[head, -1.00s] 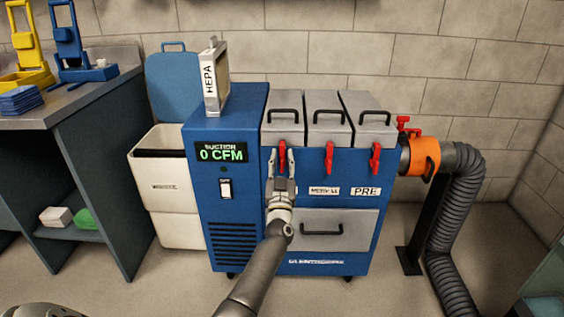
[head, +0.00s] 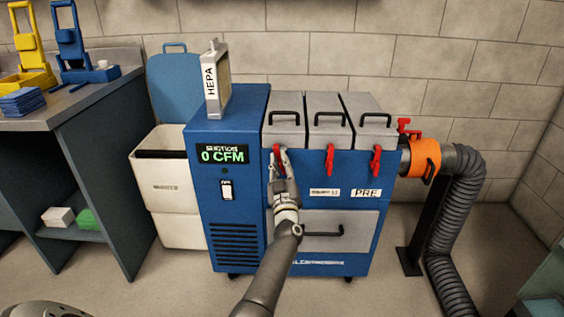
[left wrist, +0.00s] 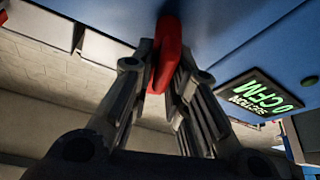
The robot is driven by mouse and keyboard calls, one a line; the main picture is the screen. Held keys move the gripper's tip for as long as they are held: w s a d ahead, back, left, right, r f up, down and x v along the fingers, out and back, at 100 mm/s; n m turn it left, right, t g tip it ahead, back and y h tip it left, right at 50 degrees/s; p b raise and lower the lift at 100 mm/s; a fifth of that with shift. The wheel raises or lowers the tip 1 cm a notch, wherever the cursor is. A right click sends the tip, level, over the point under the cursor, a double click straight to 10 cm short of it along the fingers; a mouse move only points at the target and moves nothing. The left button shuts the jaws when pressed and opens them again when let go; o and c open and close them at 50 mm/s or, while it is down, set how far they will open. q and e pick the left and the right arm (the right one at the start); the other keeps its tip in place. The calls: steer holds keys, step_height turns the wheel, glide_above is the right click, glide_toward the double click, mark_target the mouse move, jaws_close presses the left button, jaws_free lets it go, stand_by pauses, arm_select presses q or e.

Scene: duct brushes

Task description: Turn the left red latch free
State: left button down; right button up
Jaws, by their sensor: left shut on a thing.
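The left red latch (head: 277,152) is on the front of the blue suction unit (head: 228,118), below the leftmost grey lid (head: 284,132). My left gripper (head: 279,160) is shut on this latch. In the left wrist view the red latch (left wrist: 166,50) sits between the two fingers of the left gripper (left wrist: 163,82). The latch looks tilted in the head view, its lower part hidden by the fingers. The middle red latch (head: 330,159) and the right red latch (head: 376,161) hang down under their own lids.
A HEPA filter (head: 217,80) stands on top of the unit. The display (head: 222,156) reads 0 CFM. A white waste bin (head: 165,185) is at left. An orange collar (head: 424,158) and grey hose (head: 463,210) are at right. Floor in front is free.

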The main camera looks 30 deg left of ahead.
arm_select(q)
steer(key=n+g, duration=0.1)
steer(key=n, duration=0.1)
steer(key=shift+a+n+y, duration=0.1)
steer(key=shift+n+y, duration=0.2)
steer(key=shift+n, duration=0.1)
steer(key=shift+s+a+f+n+g+p, duration=0.15)
steer(key=shift+f+n+g+p, duration=0.55)
steer(key=shift+n, duration=1.65)
steer(key=shift+s+a+f+n+g+p, duration=0.15)
steer(key=shift+n+g+p, duration=1.05)
steer(key=shift+n, duration=1.1)
steer(key=shift+s+a+f+n+g+p, duration=0.25)
steer(key=shift+n+g+p, duration=0.7)
steer(key=shift+n, duration=1.4)
arm_select(e)
step_height(320, 180, down, 11)
steer(key=s+g, duration=0.1)
steer(key=g, duration=0.1)
steer(key=shift+d+r, duration=0.15)
arm_select(q)
steer(key=shift+w, duration=0.15)
arm_select(e)
steer(key=shift+s, duration=0.1)
arm_select(q)
steer(key=c, duration=1.5)
jaws_free()
